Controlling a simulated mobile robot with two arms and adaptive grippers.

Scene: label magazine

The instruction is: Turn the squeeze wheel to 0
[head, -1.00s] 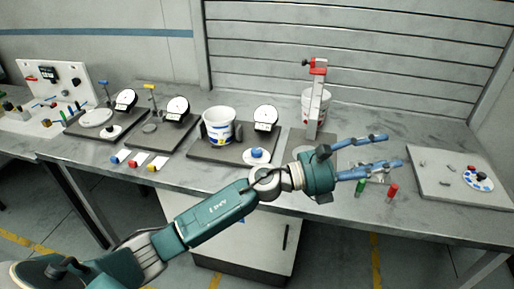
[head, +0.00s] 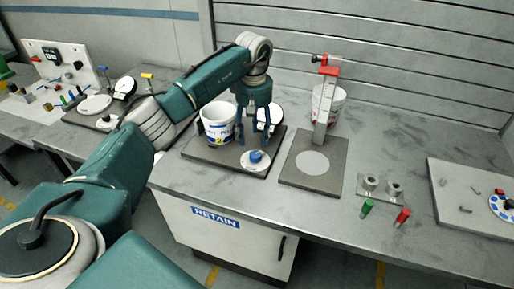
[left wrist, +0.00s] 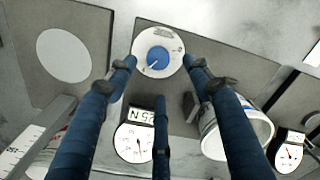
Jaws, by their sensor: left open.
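The squeeze wheel is a blue knob (head: 256,156) on a white round dial, at the front right of a dark base plate; it also shows in the left wrist view (left wrist: 158,56), with a pale pointer mark toward the lower left. My left gripper (head: 254,140) points down over it, open and empty. In the left wrist view its fingertips (left wrist: 162,66) are spread on either side of the dial; I cannot tell whether they touch it. A white tub (head: 217,124) stands on the same plate. The gauge (head: 268,117) behind is partly hidden by the fingers.
A post stand (head: 325,110) with a red head rises to the right of the plate, a white tub (head: 337,98) behind it. Green (head: 366,207) and red (head: 402,216) cylinders lie at the front right. A grey board (head: 470,205) lies at the far right.

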